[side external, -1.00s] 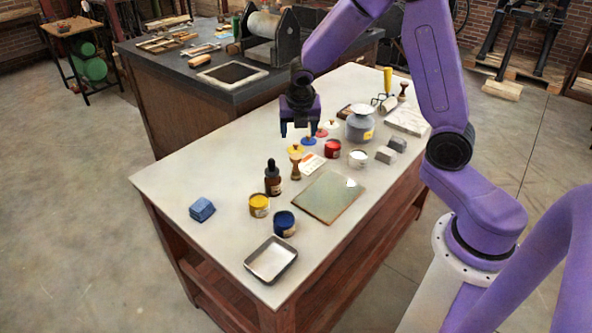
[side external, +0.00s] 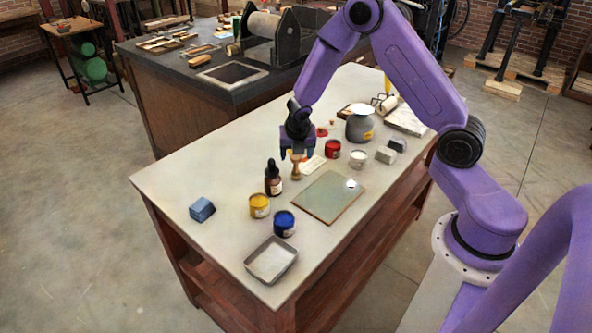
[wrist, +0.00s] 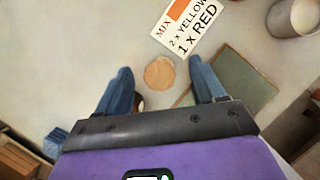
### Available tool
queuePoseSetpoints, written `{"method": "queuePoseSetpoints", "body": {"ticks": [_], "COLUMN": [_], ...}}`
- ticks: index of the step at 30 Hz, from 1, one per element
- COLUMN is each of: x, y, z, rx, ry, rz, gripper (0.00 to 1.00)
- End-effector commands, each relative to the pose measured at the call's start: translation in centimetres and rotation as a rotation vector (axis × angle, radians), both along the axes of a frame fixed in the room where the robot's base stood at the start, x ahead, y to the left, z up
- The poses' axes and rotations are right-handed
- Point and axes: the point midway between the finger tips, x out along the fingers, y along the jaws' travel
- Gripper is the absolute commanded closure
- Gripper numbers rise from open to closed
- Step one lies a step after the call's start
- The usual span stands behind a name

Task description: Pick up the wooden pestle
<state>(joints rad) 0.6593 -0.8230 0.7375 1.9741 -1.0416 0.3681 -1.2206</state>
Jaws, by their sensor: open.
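The wooden pestle (side external: 296,171) stands upright on the pale table, just right of the dark dropper bottle. My gripper (side external: 297,154) points down right above it, with its blue fingers around or close to the pestle's top. In the wrist view the pestle's round tan top (wrist: 159,73) lies between the two spread fingertips (wrist: 160,68), with a gap on each side. The gripper is open and holds nothing. The pestle's upper part is partly hidden by the gripper in the side view.
The dropper bottle (side external: 273,180) stands close on the left. A mixing card (side external: 313,164), a red jar (side external: 333,149) and a glass slab (side external: 325,197) lie to the right. Yellow (side external: 259,206) and blue (side external: 284,223) jars stand nearer the front. A grey pot (side external: 360,127) is behind.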

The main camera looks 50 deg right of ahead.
Motion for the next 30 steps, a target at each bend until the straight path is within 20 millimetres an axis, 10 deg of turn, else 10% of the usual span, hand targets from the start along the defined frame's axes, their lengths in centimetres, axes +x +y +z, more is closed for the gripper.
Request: {"method": "queuePoseSetpoints", "body": {"ticks": [18,24,30], "x": [0.8,0.8,0.9], "y": [-0.7,-0.7,-0.7], "z": [-3.7,-3.6,-3.6], "rx": [0.0,0.0,0.0], "ry": [0.0,0.0,0.0], "rz": [-0.001,-0.001,-0.001], "gripper": [0.31,0.89,0.9]}}
